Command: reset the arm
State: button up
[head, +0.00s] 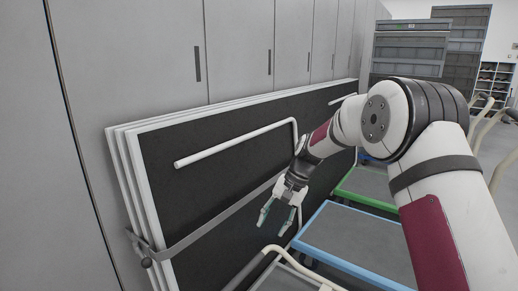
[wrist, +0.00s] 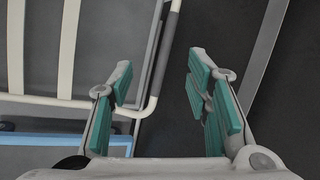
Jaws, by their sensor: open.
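My gripper (head: 275,215) hangs at the end of my bent arm in the head view, fingers pointing down and apart. In the wrist view my gripper (wrist: 165,95) shows its two teal-padded fingers spread wide, with nothing between them. It is in front of the dark panels and above the near end of the carts. No sherds are in view.
Several dark panels with white edges (head: 140,190) lean against grey cabinets (head: 130,50), held by a strap (head: 215,222). A white bar (head: 235,145) sticks out beside my arm. A blue-edged cart (head: 350,235), a green-edged cart (head: 368,186) and a cream rail (head: 270,252) stand below and to the right.

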jog(key=s+d+r+n+h, duration=0.1)
jog(key=s+d+r, duration=0.3)
jog(key=s+r, duration=0.6)
jog(key=s+d+r+n+h, duration=0.15)
jog(key=s+d+r, duration=0.25)
jog(key=s+r, duration=0.55)
jog(key=s+d+f+h, duration=0.1)
jog(key=s+d+f, duration=0.1)
jog(key=s, duration=0.8)
jog(key=s+d+f+n+t, duration=0.1)
jog(key=s+d, duration=0.2)
jog(key=s, duration=0.6)
jog(key=s+d+f+h, duration=0.1)
jog(key=s+d+f, duration=0.1)
jog(key=s, duration=0.8)
notch_tip(320, 180, up, 39)
jog(key=t+p, duration=0.4)
jog(key=p, duration=3.3)
jog(key=shift+w, duration=0.3)
jog(key=shift+r+n, duration=0.1)
jog(key=shift+n, duration=0.15)
